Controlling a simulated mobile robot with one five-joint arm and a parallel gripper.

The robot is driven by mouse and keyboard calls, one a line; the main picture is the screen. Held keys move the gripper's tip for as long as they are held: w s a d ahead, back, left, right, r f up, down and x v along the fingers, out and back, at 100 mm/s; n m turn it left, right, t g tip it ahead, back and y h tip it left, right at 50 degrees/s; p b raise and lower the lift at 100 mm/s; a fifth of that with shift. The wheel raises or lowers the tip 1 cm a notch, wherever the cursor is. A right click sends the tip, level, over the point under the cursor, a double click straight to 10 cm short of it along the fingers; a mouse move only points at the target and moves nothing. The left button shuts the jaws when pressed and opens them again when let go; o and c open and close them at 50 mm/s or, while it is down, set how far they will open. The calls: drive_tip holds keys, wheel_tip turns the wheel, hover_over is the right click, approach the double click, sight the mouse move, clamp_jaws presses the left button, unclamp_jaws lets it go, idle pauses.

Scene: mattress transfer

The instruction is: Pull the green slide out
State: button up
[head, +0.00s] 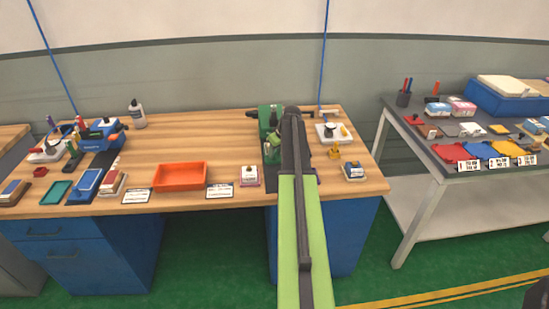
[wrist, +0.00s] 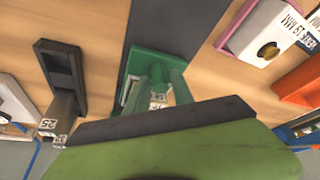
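A green fixture (head: 268,118) stands on the wooden bench, just left of my arm's far end in the head view. A dark knob sticks out on its left side. In the wrist view a green part with upright sides (wrist: 150,62) lies over a dark strip, with green posts in front of it. I cannot tell which green piece is the slide. My gripper (head: 292,115) is over the bench beside the fixture. My own green and black part covers the bottom of the wrist view.
An orange tray (head: 180,188) and a pink-edged block (head: 249,176) lie left of my arm. A white plate with a black knob (head: 330,130) and a blue and white block (head: 353,171) lie right. Another table (head: 470,185) stands farther right.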

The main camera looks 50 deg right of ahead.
clamp_jaws()
idle(1.4)
